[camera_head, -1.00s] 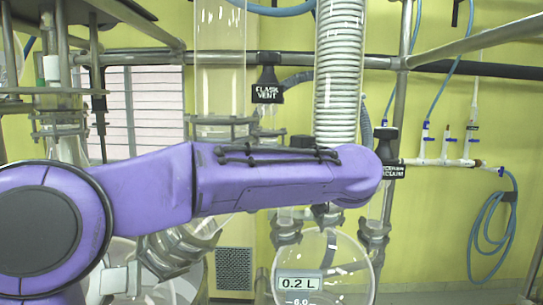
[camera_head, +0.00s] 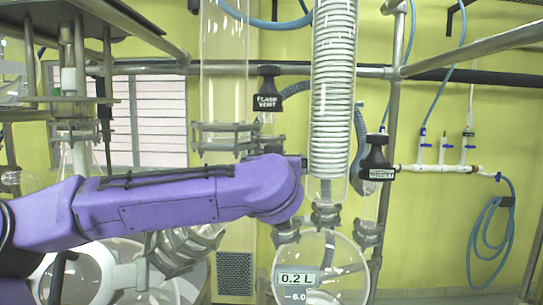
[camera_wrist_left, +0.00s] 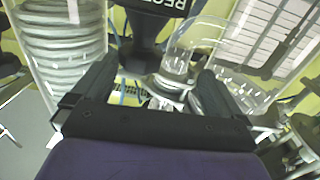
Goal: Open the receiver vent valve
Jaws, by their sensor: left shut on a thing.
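My left arm (camera_head: 170,200) comes in from the left in the head view, and its far end hides the gripper. In the left wrist view my left gripper (camera_wrist_left: 157,75) is shut on a black valve handle (camera_wrist_left: 145,48) between its fingers. The handle's white lettering begins "REC", and the rest is cut off, so I cannot read which receiver valve it is. In the head view the black receiver vacuum valve (camera_head: 377,160) stands clear to the right of the arm. My right gripper is not in view.
The flask vent valve (camera_head: 268,90) is above the arm, beside a glass column (camera_head: 224,60). A coiled condenser (camera_head: 333,90) hangs close to the arm's end. A round receiver flask (camera_head: 340,255) with a 0.2 L readout is below. Metal frame bars surround the glassware.

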